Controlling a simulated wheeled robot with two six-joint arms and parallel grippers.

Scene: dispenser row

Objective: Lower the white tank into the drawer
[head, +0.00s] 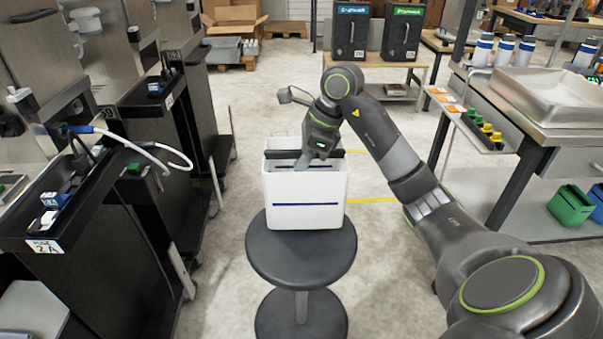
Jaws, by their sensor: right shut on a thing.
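The white tank (304,200) stands upright on a round black stool (300,252) in the middle of the head view. Black dispenser units stand on the left, with a tray-like front labelled 2 A (45,246) holding blue and white connectors. I cannot tell which part is the drawer. My left gripper is not in view.
A hose (150,148) with a blue end arcs out from the left units. Two black boxes (350,32) stand on a back table. Floor around the stool is clear.

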